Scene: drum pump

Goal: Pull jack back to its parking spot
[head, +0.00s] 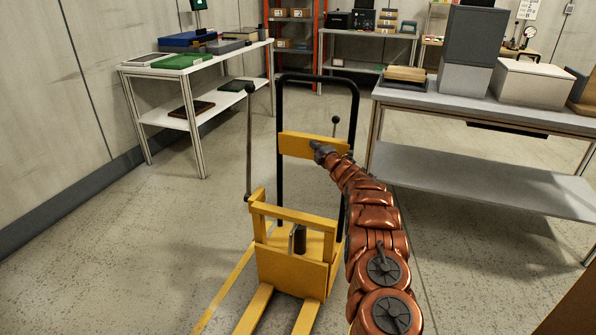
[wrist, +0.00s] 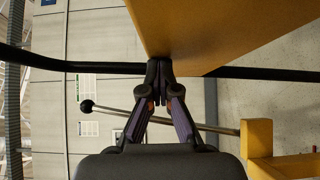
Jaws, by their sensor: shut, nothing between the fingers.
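The yellow jack (head: 290,262) stands on the floor in front of me, its two forks pointing toward me. Its black push handle (head: 281,115) rises at the back as an upright loop, with a yellow crossplate (head: 308,145) between its posts. My gripper (head: 322,150) is at the right part of the crossplate. In the wrist view my gripper (wrist: 160,85) is shut and empty, its tips at the edge of the yellow plate (wrist: 225,30); I cannot tell whether they touch it. A lever with a black ball (head: 249,140) stands at the jack's left.
A white shelf table (head: 150,112) with boxes and trays stands at the left. A grey workbench (head: 490,112) with boxes stands close to the jack's right. An orange rack (head: 320,45) is at the back. Open floor (head: 130,240) lies left of the jack.

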